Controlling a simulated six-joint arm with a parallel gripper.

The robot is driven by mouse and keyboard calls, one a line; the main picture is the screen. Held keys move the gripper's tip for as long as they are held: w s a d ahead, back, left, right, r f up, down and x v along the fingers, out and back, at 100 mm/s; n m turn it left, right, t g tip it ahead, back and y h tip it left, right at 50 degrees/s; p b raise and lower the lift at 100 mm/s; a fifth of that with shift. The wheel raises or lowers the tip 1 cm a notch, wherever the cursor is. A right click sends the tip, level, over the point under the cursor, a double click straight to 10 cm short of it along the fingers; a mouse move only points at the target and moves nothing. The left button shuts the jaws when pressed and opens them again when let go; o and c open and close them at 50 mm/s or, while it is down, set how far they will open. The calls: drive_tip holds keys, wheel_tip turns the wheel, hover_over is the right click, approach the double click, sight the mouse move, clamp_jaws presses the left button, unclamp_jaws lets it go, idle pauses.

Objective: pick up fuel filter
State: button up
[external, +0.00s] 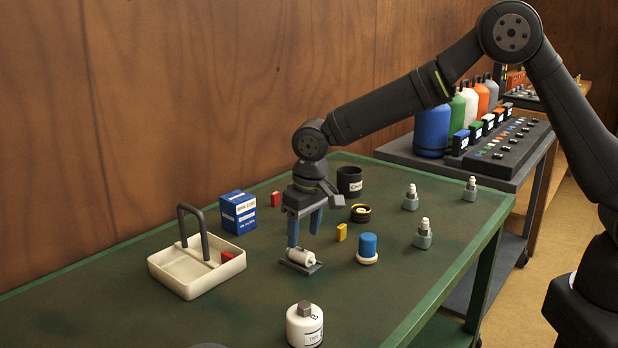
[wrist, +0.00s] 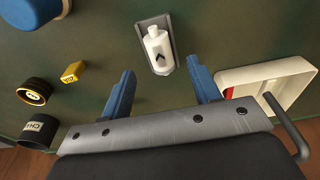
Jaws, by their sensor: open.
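The fuel filter appears to be the small white cylinder (external: 301,255) lying in a grey holder (external: 314,268) on the green table. In the wrist view the white cylinder (wrist: 157,46) has a narrow neck and a dark arrow mark, and lies in the grey holder (wrist: 168,70). My gripper (external: 304,238) points down just above it, with blue fingers spread. In the wrist view my gripper (wrist: 163,80) is open and empty, the cylinder lying ahead of the gap between its fingers. I cannot tell whether the fingers touch the holder.
A white tray with a dark handle (external: 170,270) stands left of the holder. A blue box (external: 238,212), a yellow block (external: 341,232), a blue-capped white piece (external: 367,249) and a white canister (external: 304,327) stand around it. Several spark-plug-like parts stand at right.

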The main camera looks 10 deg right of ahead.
sight(301, 249)
drive_tip(key=shift+w+a+f, duration=0.15)
drive_tip(key=shift+w+f, duration=0.05)
drive_tip(key=shift+f, duration=1.15)
drive_tip(key=shift+w+a+f, duration=0.15)
drive_tip(key=shift+f, duration=1.2)
drive_tip(key=c, duration=1.1)
drive_tip(key=shift+o, duration=0.2)
drive_tip(key=shift+r, duration=0.1)
